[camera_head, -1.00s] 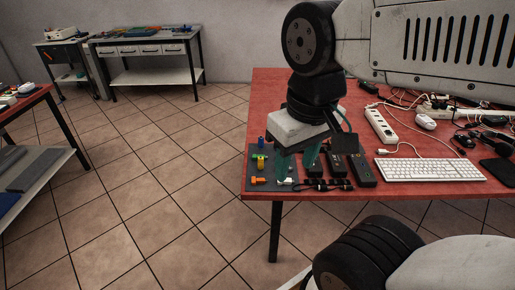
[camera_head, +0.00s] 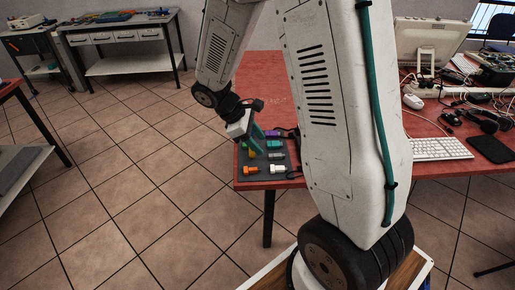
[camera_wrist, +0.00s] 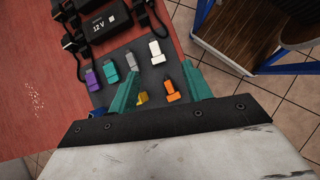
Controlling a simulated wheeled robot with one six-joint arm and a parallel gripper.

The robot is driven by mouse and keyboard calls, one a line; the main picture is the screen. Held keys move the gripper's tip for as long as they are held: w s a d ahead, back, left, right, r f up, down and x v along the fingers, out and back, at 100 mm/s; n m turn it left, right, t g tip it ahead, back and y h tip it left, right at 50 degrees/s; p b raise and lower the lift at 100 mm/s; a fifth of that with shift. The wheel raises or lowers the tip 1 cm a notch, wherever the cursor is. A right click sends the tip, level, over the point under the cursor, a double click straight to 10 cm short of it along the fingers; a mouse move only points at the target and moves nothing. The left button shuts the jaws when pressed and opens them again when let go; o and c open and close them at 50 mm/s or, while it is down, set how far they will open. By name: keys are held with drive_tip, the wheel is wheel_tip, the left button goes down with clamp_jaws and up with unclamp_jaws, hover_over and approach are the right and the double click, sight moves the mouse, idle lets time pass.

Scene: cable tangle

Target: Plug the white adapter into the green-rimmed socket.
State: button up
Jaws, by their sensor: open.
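The white adapter (camera_wrist: 156,52) lies on a dark mat (camera_wrist: 124,72) in the wrist view. In the head view the white adapter (camera_head: 278,168) is at the mat's front right. My gripper (camera_wrist: 160,69) is open, with teal fingers spread and nothing held. The white adapter lies just beyond the fingertips in the wrist picture, apart from both. In the head view my gripper (camera_head: 262,149) hangs over the mat, behind and left of the white adapter. I cannot make out a green-rimmed socket in the current views.
Orange (camera_wrist: 172,88), yellow (camera_wrist: 142,98), grey (camera_wrist: 131,61), teal (camera_wrist: 110,72) and purple (camera_wrist: 92,78) adapters lie close by on the mat. Black 12 V boxes (camera_wrist: 103,22) stand beside it. A keyboard (camera_head: 440,149) and tangled cables are to the right on the red table (camera_head: 260,80).

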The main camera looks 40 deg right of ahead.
drive_tip(key=n, duration=0.2)
approach(278, 167)
drive_tip(key=shift+h, duration=0.4)
drive_tip(key=shift+a+f+x, duration=0.1)
drive_tip(key=shift+a+x, duration=0.1)
drive_tip(key=shift+x, duration=1.75)
drive_tip(key=shift+a+f+x, duration=0.1)
drive_tip(key=shift+a+x, duration=0.05)
drive_tip(key=shift+x, duration=1.8)
drive_tip(key=c, duration=1.1)
drive_tip(key=shift+o, duration=0.2)
drive_tip(key=shift+r, duration=3.5)
drive_tip(key=o, duration=0.4)
drive_tip(key=shift+c, duration=0.2)
drive_tip(key=c, duration=0.4)
